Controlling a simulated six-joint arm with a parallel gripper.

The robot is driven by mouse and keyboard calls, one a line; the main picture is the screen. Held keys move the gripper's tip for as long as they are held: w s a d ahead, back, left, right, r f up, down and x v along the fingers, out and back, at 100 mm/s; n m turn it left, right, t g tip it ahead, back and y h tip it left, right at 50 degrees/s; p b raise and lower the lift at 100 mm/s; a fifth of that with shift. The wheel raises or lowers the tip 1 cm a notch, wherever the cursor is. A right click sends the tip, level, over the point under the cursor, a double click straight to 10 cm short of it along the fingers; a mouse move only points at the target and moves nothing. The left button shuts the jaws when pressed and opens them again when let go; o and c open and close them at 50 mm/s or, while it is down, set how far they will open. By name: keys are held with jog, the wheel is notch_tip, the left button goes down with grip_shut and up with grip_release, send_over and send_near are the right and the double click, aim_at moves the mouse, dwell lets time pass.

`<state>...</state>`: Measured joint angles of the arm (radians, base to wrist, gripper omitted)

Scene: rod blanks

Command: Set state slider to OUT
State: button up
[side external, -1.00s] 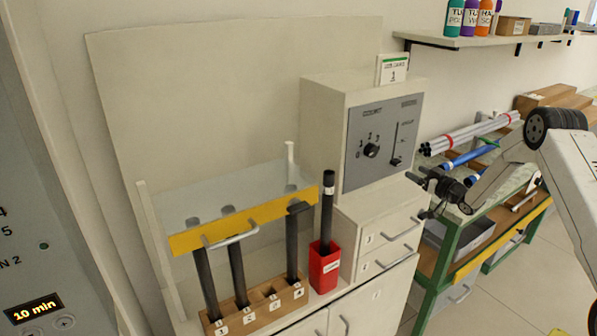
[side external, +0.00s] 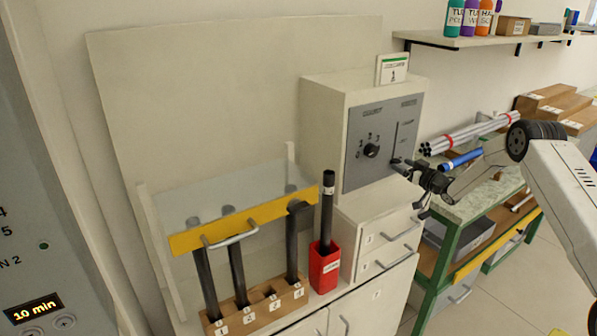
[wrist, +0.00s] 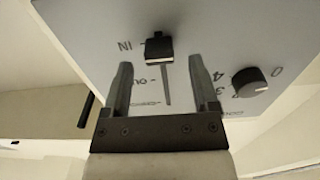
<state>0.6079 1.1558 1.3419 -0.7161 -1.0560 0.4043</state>
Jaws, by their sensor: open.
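The state slider has a dark knob (wrist: 159,47) beside the IN label in the wrist view. Its slot (wrist: 166,92) runs from there past the OUT label (wrist: 157,83). In the side view the slot (side external: 397,135) is on the grey panel (side external: 362,172), and the knob is at its lower end, largely hidden by my gripper. My gripper (side external: 400,165) is open at the lower right of the panel. In the wrist view its fingers (wrist: 160,70) stand apart on both sides of the slot line, with the knob centred just past the tips. No contact with the knob is visible.
A rotary dial (side external: 371,150) sits on the same panel, left of the slider. A red cup (side external: 323,270) with a dark rod and a wooden rack (side external: 255,308) with several rods stand to the left. A green-framed bench (side external: 470,240) is at right.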

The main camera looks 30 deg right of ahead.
jog(key=shift+w, duration=1.1)
grip_shut()
dwell(0.8)
